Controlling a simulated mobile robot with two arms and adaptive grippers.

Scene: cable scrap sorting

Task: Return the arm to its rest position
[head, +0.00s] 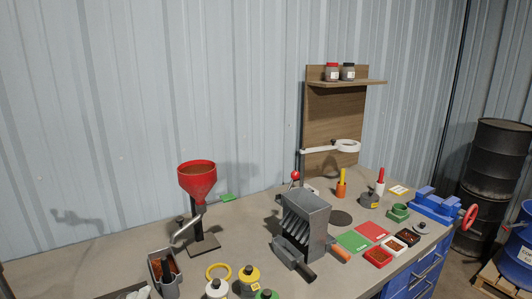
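Neither of my arms and neither gripper shows in the head view. The workbench (232,232) stands below a corrugated metal wall. A red funnel (197,178) sits on a dark stand with a slanted grey spout. A grey slotted machine (306,218) stands near the middle of the bench, with a red ball knob (295,174) behind it. A grey bin (163,271) with reddish-brown content is at the front left.
Yellow- and green-topped containers (249,279) stand at the front edge. Green (352,240) and red mats and small trays (378,257) lie right of the machine. A blue vise (433,204) is at the right end. Black drums (490,180) stand beyond. The back left bench is mostly clear.

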